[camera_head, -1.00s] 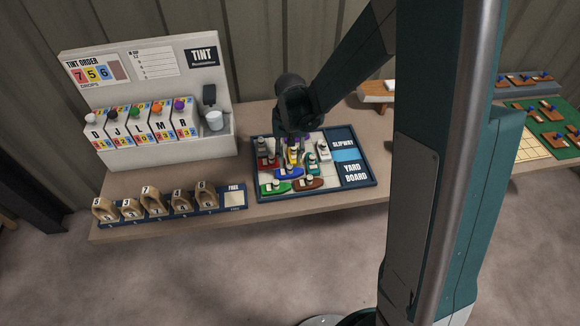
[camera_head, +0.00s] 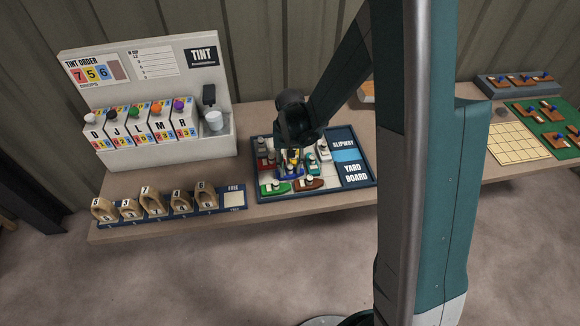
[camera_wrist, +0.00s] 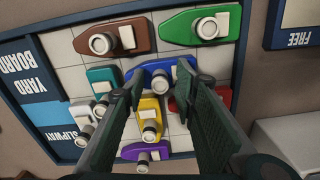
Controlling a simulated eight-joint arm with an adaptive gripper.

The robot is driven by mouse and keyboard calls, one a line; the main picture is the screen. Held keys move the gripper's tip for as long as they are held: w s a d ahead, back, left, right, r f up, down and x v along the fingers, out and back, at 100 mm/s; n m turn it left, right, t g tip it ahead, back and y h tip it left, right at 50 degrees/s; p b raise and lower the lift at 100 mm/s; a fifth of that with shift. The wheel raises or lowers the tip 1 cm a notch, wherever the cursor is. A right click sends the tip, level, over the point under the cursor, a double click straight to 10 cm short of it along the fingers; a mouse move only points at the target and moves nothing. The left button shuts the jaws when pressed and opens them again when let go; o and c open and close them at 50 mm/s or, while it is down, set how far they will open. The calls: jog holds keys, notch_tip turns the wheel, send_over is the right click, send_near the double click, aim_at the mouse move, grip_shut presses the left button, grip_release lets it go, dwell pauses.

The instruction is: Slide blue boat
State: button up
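The blue boat (camera_head: 290,175) lies on the yard board (camera_head: 355,172), behind the green boat (camera_head: 274,187) and the brown boat (camera_head: 310,184). In the wrist view the blue boat (camera_wrist: 150,68) lies across the picture, with its pale round knob between my fingertips. My gripper (camera_wrist: 160,78) is open, with a finger on each side of the knob and gaps showing. In the head view my gripper (camera_head: 291,158) points down over the board; whether it touches the boat I cannot tell.
Teal (camera_wrist: 103,80), yellow (camera_wrist: 149,115), purple (camera_wrist: 145,151) and red (camera_wrist: 185,98) boats stand close around the blue one. A white boat (camera_head: 323,150) is by the slipway (camera_head: 344,144). The tint machine (camera_head: 150,90) and a numbered rack (camera_head: 232,199) stand left of the board.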

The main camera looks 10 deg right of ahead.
aim_at(276, 174)
grip_shut()
jog(key=shift+a, duration=0.15)
jog(key=a+b, duration=0.1)
jog(key=a, duration=0.4)
jog(key=shift+a, duration=0.7)
jog(key=shift+o, duration=0.2)
grip_release()
jog(key=shift+a, duration=0.1)
jog(key=shift+o, duration=0.5)
